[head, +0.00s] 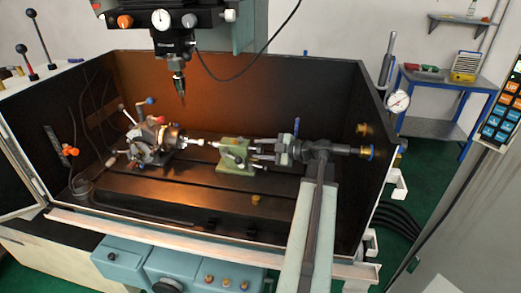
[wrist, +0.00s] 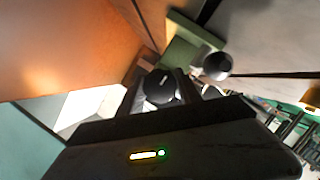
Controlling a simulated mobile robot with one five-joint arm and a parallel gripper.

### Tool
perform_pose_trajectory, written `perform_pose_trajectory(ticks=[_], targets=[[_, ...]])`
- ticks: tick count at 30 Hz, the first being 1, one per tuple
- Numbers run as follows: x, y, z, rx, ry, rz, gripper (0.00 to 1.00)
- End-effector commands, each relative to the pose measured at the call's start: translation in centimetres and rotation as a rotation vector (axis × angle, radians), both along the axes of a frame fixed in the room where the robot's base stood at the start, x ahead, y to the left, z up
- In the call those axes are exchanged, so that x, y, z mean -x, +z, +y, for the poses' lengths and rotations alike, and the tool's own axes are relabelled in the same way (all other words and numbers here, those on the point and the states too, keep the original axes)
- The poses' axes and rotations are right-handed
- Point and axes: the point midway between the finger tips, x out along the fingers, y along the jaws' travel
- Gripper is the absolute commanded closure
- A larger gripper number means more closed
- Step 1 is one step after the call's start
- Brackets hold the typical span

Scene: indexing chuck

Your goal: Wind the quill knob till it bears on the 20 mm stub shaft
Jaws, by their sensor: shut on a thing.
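The green tailstock (head: 237,158) stands on the dark machine bed, right of the indexing chuck (head: 158,142). A bright stub shaft (head: 194,142) sticks out of the chuck toward the tailstock's pale quill tip (head: 214,144). Whether the two touch is too small to tell. My gripper (head: 256,150) reaches in from the right at the tailstock's right end. In the wrist view my gripper (wrist: 162,92) is shut on the round black quill knob (wrist: 160,87), which sits between the fingers. The tailstock's green body (wrist: 190,45) shows behind it. In the head view the fingers largely hide the knob.
A dark ball (wrist: 217,66) stands close beside the fingers in the wrist view. A spindle head (head: 178,60) hangs above the bed, left of the tailstock. Dark enclosure walls (head: 270,85) surround the bed. A dial gauge (head: 397,101) stands at the right wall.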

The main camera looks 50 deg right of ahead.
Motion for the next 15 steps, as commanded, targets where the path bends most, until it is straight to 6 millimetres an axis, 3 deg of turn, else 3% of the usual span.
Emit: perform_pose_trajectory(ticks=[15], targets=[[-0.14, 0.28, -0.33, -0.270, -0.003, 0.162, 0.99]])
